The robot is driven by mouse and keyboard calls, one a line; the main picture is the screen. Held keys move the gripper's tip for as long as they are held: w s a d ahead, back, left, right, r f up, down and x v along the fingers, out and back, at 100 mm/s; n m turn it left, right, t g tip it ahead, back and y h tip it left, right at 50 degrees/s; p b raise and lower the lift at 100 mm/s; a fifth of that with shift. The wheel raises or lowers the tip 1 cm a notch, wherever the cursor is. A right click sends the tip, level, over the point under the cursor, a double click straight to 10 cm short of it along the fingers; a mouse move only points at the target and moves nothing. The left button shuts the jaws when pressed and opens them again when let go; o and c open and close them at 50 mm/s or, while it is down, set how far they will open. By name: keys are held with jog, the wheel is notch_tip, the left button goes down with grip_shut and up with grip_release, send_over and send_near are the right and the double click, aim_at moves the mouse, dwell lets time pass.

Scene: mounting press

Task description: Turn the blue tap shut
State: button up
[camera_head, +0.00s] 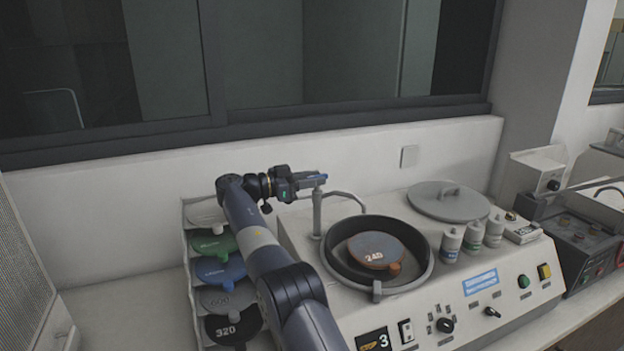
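The tap stands on the back of the machine, with a grey upright post and a curved spout (350,196) reaching right over the round bowl. Its small blue handle (318,177) is at the top of the post. My gripper (308,181) is at the handle, coming from the left, with its fingers around or right beside it. The fingers are too small and too dark to tell whether they are open or shut on the handle. My arm comes up from the bottom of the view, left of the bowl.
The bowl (428,273) holds a disc marked 240 (376,250). A grey lid (448,201) and several small bottles (472,236) stand to its right. A rack of coloured discs (219,271) is at the left, partly behind my arm. A wall and window frame rise close behind the tap.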

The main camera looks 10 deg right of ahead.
jog(key=shift+w+f, duration=0.3)
jog(key=shift+s+r, duration=0.1)
jog(key=shift+r, duration=0.05)
jog(key=shift+b, duration=0.3)
jog(key=t+b, duration=0.1)
jog(key=b, duration=0.3)
jog(key=shift+f+n, duration=0.25)
jog(key=shift+n, duration=0.15)
jog(key=n+t+b, duration=0.1)
jog(key=b, duration=0.3)
jog(key=n+t+y+b, duration=0.1)
jog(key=t+b, duration=0.1)
jog(key=b, duration=0.3)
jog(key=shift+s+d, duration=0.1)
jog(key=shift+s, duration=0.05)
jog(key=n+t+y+b, duration=0.2)
jog(key=t+b, duration=0.1)
jog(key=b, duration=0.4)
jog(key=shift+s+d, duration=0.1)
jog(key=shift+s, duration=0.05)
jog(key=shift+n+t+b, duration=0.3)
jog(key=shift+b, duration=0.2)
